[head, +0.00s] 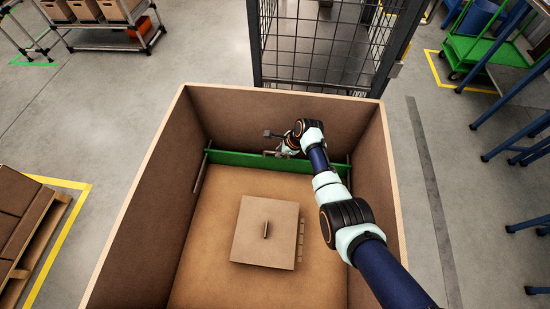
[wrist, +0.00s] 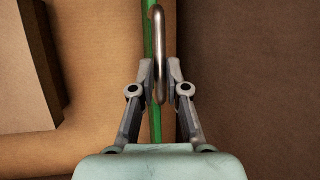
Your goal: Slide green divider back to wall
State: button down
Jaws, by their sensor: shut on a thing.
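The green divider (head: 235,159) stands across the far end of the large open carton (head: 112,243), close to the far wall. In the wrist view its green edge (wrist: 148,40) runs up the picture, with a narrow gap to the brown wall on the right. A metal loop handle (wrist: 158,60) stands on the divider. My gripper (wrist: 160,75) has a finger on each side of the handle and is shut on it. In the head view my gripper (head: 275,150) is at the divider's top edge, partly hidden by the wrist.
A square brown box (head: 265,225) with a small tab on top sits on the carton floor, apart from the divider. Rails run along both side walls at the divider's ends. A wire mesh cage (head: 310,45) stands behind the carton. The floor around the box is clear.

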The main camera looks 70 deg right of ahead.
jog(key=shift+f, duration=0.15)
jog(key=c, duration=1.5)
grip_release()
jog(key=o, duration=0.3)
jog(key=shift+d, duration=0.25)
jog(key=shift+a+r, duration=0.1)
jog(key=shift+r, duration=0.1)
jog(key=v, duration=1.1)
jog(key=shift+s+a+r, duration=0.15)
jog(key=shift+s+r, duration=0.05)
jog(key=shift+r, duration=0.15)
